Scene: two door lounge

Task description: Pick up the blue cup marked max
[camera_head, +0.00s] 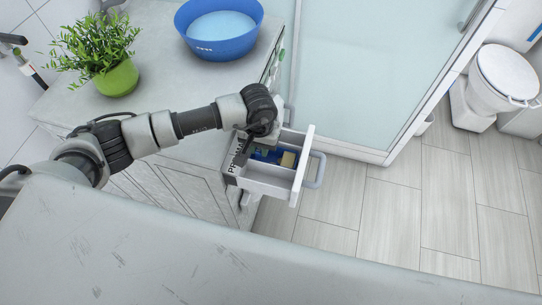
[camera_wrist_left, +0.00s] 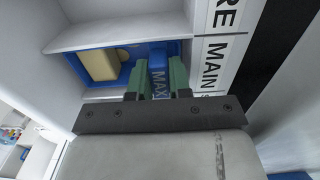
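The blue cup marked MAX (camera_wrist_left: 159,82) is in the left wrist view, between the green fingertips of my left gripper (camera_wrist_left: 158,78). Both fingers lie close against its sides, and the gripper looks shut on it. The cup is at the blue tray (camera_wrist_left: 81,66) inside an open drawer (camera_wrist_left: 88,32); I cannot tell if it is lifted off the bottom. In the head view my left gripper (camera_head: 257,148) reaches down into the drawer (camera_head: 266,185), and my wrist hides most of the cup. My right gripper is not in view.
A tan block (camera_head: 288,159) lies in the tray beside the cup. The drawer's front and handle (camera_head: 318,169) stick out over the floor. A blue basin (camera_head: 218,48) and a potted plant (camera_head: 117,78) stand on the counter. A glass panel (camera_head: 365,60) stands behind the drawer.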

